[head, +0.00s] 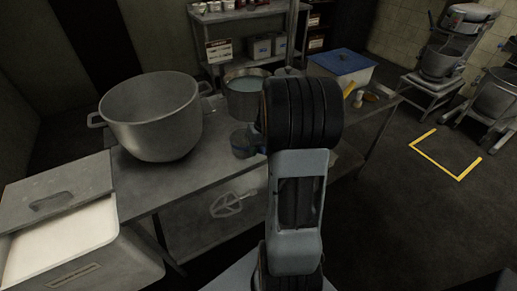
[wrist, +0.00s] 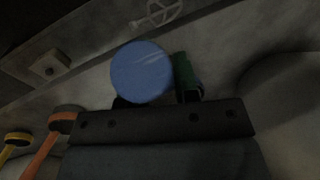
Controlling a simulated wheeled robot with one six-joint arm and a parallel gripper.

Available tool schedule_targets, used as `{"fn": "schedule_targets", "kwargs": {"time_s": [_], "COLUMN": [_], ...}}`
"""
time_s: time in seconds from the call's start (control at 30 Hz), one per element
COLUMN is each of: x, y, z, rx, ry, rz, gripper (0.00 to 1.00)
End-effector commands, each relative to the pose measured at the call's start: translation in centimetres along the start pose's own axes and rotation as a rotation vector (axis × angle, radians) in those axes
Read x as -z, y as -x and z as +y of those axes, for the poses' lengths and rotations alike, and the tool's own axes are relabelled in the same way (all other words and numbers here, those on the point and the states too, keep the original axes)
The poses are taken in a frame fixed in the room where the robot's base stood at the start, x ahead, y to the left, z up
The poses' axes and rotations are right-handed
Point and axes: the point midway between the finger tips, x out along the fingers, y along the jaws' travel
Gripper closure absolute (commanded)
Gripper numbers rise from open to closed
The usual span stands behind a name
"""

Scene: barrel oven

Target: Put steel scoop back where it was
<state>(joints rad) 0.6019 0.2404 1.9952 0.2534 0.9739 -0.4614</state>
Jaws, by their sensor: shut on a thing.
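My gripper (wrist: 155,103) is shut on a round thing with a flat blue face, which I take to be the steel scoop (wrist: 141,72). Its shape behind the blue face is hidden. A dark green piece (wrist: 186,74) shows at the right finger; I cannot tell what it belongs to. In the head view a small grey-blue round shape (head: 240,142) shows just left of my arm, above the steel table (head: 190,185). My arm hides the jaws there.
A large steel bowl (head: 152,112) stands on the table's left part. A pot of pale liquid (head: 245,95) and a blue-lidded bin (head: 341,63) stand farther back. Orange (wrist: 45,152) and yellow (wrist: 10,150) handled things show at lower left. A whisk-like tool (head: 233,203) lies lower down.

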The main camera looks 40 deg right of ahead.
Motion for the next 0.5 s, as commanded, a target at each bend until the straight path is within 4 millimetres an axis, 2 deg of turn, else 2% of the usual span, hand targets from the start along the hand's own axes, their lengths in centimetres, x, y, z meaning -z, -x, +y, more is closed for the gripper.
{"fn": "schedule_targets", "kwargs": {"time_s": [0.13,0.17,0.4,0.5], "x": [0.03,0.0,-0.01,-0.01], "y": [-0.46,-0.36,-0.33,-0.32], "z": [0.1,0.08,0.07,0.07], "rx": [0.0,0.0,0.0,0.0], "ry": [0.0,0.0,0.0,0.0], "rz": [0.001,0.0,0.0,0.0], "gripper": [0.98,0.68,0.46,0.46]}}
